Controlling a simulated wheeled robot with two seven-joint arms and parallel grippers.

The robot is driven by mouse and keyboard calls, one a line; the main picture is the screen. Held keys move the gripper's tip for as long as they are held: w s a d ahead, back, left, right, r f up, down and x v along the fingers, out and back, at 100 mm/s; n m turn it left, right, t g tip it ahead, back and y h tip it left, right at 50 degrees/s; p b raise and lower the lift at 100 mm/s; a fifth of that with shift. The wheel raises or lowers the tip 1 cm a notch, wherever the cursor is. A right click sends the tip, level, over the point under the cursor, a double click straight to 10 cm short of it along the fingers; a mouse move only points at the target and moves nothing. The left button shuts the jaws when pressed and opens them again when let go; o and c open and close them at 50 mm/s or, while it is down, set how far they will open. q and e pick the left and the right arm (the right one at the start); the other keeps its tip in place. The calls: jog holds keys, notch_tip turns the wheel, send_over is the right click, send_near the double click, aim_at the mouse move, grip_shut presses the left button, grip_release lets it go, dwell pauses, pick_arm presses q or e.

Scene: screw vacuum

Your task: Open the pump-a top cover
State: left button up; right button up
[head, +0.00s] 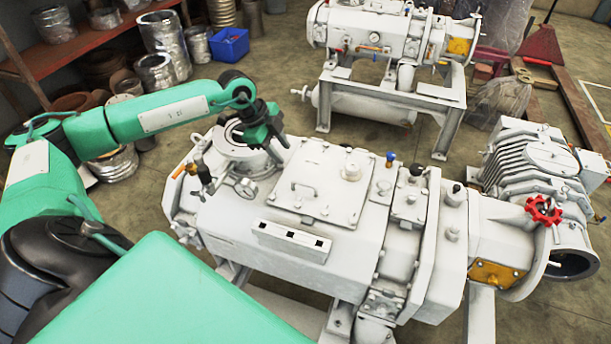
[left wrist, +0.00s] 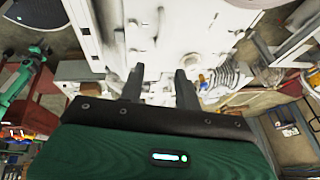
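The large white pump (head: 300,235) fills the middle of the head view. A flat, bolted cover plate (head: 322,190) with a small handle (head: 303,188) lies closed on its top. A round flanged port (head: 245,155) is at the pump's left end. My left gripper (head: 274,138) is above the pump near this port, behind and left of the plate, and apart from the handle. In the left wrist view its two dark fingers (left wrist: 160,88) are spread, with nothing between them, over a white machine surface (left wrist: 160,40). My right gripper is not in view.
A red handwheel (head: 543,210) is at the pump's right end. A second white machine (head: 390,60) stands behind on a frame. A shelf (head: 90,45) with metal parts and a blue bin (head: 229,45) are at the back left.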

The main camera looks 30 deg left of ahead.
aim_at(306, 184)
pick_arm(q)
jog(key=p+x, duration=0.4)
jog(key=x, duration=0.8)
jog(key=shift+d+f, duration=0.2)
jog(key=shift+f, duration=0.05)
jog(key=shift+w+d+f, duration=0.15)
jog(key=shift+f, duration=0.35)
grip_shut()
